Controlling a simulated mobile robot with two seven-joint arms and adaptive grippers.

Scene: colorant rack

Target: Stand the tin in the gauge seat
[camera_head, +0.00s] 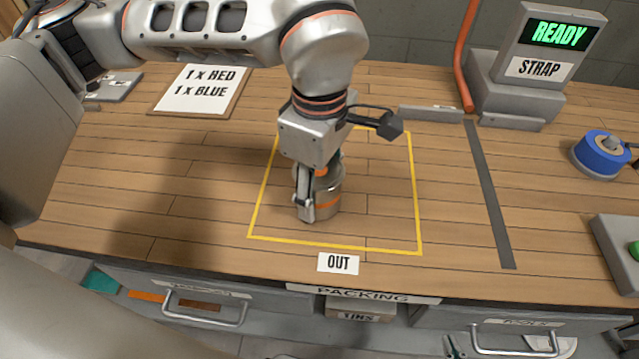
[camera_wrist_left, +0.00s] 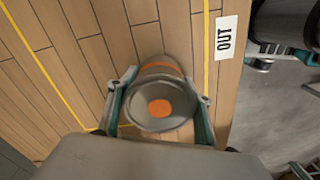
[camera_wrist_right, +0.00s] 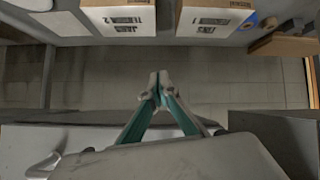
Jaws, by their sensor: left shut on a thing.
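A grey metal tin (camera_head: 328,200) with an orange band stands upright inside the yellow outline, at or just above the wooden tabletop. My left gripper (camera_head: 308,208) is shut on it from above and partly hides it. In the left wrist view the tin (camera_wrist_left: 148,121) shows an orange spot on top, with the fingertips (camera_wrist_left: 158,94) at its two sides. My right gripper (camera_wrist_right: 157,84) shows only in its wrist view, fingertips together and empty, over a grey floor. I cannot make out a gauge seat in these views.
The yellow outline (camera_head: 334,243) has an OUT label (camera_head: 338,262) at its front. A strap machine (camera_head: 520,75) reading READY stands back right. A blue round device (camera_head: 601,153) sits at right, an order card (camera_head: 203,90) at back left. The bench left of the outline is clear.

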